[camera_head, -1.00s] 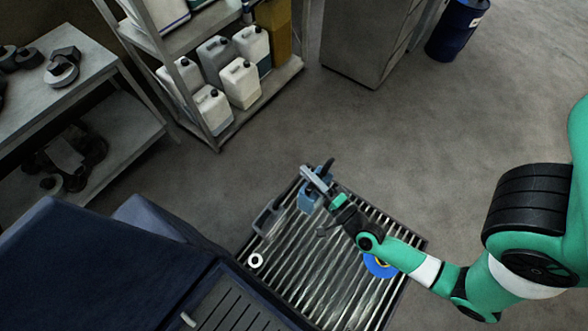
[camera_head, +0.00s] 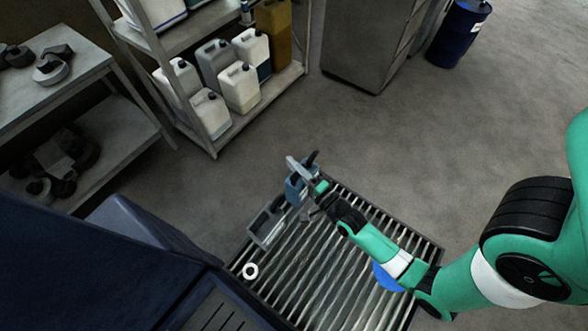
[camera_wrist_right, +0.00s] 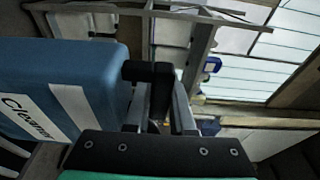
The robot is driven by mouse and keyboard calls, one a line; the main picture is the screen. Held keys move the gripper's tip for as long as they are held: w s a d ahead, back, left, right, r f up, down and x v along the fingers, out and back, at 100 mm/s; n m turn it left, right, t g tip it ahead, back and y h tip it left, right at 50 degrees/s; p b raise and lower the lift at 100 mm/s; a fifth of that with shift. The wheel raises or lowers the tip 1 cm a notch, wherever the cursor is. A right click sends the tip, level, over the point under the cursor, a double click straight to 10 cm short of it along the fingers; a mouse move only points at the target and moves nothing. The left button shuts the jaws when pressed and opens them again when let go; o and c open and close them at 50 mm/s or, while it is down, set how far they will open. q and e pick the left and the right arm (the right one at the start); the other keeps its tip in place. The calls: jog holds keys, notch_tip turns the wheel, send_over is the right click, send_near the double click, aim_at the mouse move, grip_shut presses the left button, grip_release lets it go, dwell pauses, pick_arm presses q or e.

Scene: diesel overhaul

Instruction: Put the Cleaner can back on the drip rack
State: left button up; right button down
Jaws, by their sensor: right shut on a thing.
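The blue Cleaner can (camera_head: 296,190) hangs in my right gripper (camera_head: 306,170) at the far corner of the drip rack (camera_head: 435,243). In the right wrist view, the can (camera_wrist_right: 75,75) fills the left side, with its "Cleaner" label turned sideways. My right gripper (camera_wrist_right: 165,95) is shut on the can's black handle or neck there. The drip rack is a slatted grate in a dark frame. I cannot tell whether the can touches the rack. My left gripper is not in view.
A grey tray (camera_head: 263,225) lies at the rack's left edge, with a white ring (camera_head: 250,271) near it. A blue round thing (camera_head: 388,277) is partly behind my right arm. Shelving with several jugs (camera_head: 240,88) stands behind. The floor beyond the rack is clear.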

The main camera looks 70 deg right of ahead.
jog(key=shift+f, duration=0.35)
jog(key=c, duration=1.2)
grip_release()
jog(key=shift+f, duration=0.25)
jog(key=o, duration=0.4)
jog(key=shift+o, duration=0.2)
jog(key=shift+r, duration=0.1)
jog(key=shift+s+a+r, duration=0.1)
jog(key=v, duration=1.1)
jog(key=shift+s, duration=0.4)
